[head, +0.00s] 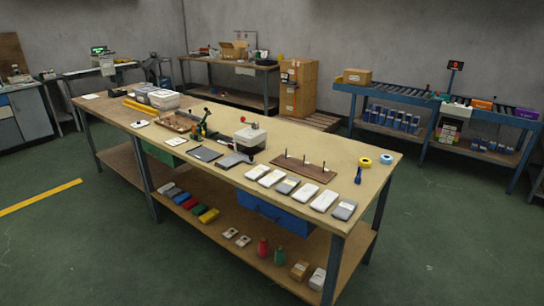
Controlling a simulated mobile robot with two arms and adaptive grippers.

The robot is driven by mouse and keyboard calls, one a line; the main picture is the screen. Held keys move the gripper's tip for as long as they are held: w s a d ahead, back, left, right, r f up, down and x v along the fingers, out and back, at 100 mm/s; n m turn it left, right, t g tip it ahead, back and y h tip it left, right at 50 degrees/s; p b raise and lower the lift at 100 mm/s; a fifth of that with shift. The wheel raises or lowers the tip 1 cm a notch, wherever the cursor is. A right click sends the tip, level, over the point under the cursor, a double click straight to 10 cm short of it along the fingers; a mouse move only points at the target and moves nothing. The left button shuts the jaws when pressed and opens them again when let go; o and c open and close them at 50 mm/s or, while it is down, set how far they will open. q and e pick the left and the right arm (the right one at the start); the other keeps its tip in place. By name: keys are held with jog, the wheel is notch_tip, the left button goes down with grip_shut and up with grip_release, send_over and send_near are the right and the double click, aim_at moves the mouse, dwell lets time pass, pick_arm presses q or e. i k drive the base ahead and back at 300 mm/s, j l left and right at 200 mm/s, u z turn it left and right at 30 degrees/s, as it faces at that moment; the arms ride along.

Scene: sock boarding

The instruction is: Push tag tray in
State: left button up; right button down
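Neither of my grippers shows in the head view. A long wooden workbench (330,155) stands in the middle of the room. No thing is clearly marked as the tag tray. A shallow brown tray (178,121) with small items lies on the left part of the bench top. A green drawer or bin front (158,152) hangs under the front edge at the left. A blue drawer or bin (275,212) hangs under the top further right. I cannot tell how far either one is pulled out.
Several white and grey flat packs (323,200) line the bench's front edge. A brown board with pegs (304,167) lies behind them. A lower shelf (220,232) holds coloured packs and bottles. A roller conveyor (400,94) stands at the back right. Green floor is clear in front.

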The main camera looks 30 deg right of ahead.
aim_at(227, 162)
jog(key=z, duration=0.75)
jog(key=i+j, duration=0.2)
jog(key=i+z, duration=0.05)
